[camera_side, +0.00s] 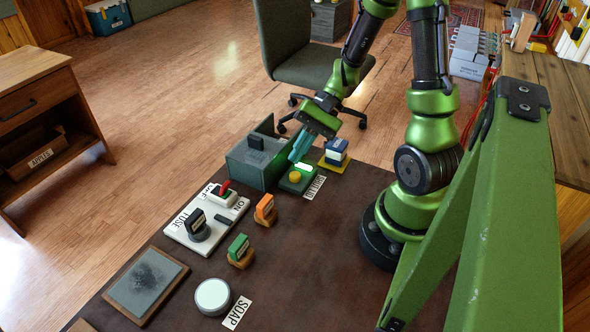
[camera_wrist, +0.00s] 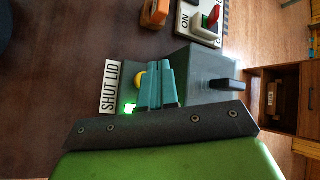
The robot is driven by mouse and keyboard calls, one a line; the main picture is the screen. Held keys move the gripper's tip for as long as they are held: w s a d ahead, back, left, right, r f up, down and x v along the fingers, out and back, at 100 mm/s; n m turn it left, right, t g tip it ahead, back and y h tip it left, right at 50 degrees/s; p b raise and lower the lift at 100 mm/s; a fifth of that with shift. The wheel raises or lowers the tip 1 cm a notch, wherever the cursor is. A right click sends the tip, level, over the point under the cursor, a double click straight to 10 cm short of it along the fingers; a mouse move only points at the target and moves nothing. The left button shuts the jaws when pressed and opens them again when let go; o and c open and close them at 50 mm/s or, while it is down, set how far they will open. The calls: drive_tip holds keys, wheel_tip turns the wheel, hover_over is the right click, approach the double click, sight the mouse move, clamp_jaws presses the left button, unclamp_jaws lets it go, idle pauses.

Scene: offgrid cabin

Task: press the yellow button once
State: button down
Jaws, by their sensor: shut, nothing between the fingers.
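The yellow button (camera_side: 295,177) sits on a small green base on the dark table, beside a lit green lamp (camera_side: 304,167). My gripper (camera_side: 296,157) has its teal fingers together and empty, pointing down just above and behind the button. In the wrist view the yellow button (camera_wrist: 138,80) is partly covered by the fingers (camera_wrist: 154,75), and the green lamp (camera_wrist: 130,108) glows beside it. I cannot tell whether the fingertips touch the button. A "SHUT LID" label (camera_wrist: 110,87) lies beside the base.
A grey box (camera_side: 250,168) with a black handle stands close to the left of my gripper. A blue and white block on a yellow base (camera_side: 336,153) is close to the right. A fuse panel (camera_side: 207,222), several stamp-like blocks and a round soap dish (camera_side: 213,296) lie nearer.

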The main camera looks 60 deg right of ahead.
drive_tip(key=shift+r, duration=1.3)
drive_tip(key=shift+d+f, duration=0.1)
drive_tip(key=s+a+r+n+t+h, duration=0.1)
drive_tip(key=a+r+n+t+h, duration=0.1)
drive_tip(key=r, duration=0.5)
drive_tip(key=s+a+r+n+t+h, duration=0.1)
drive_tip(key=a+r+n+t+h, duration=0.1)
drive_tip(key=a+r+n+h, duration=0.2)
wheel_tip(320, 180, up, 4)
drive_tip(key=a+n, duration=0.2)
drive_tip(key=shift+s+a+n+t+h, duration=0.15)
drive_tip(key=shift+s+n+t+h, duration=0.15)
drive_tip(key=shift+s+h, duration=0.1)
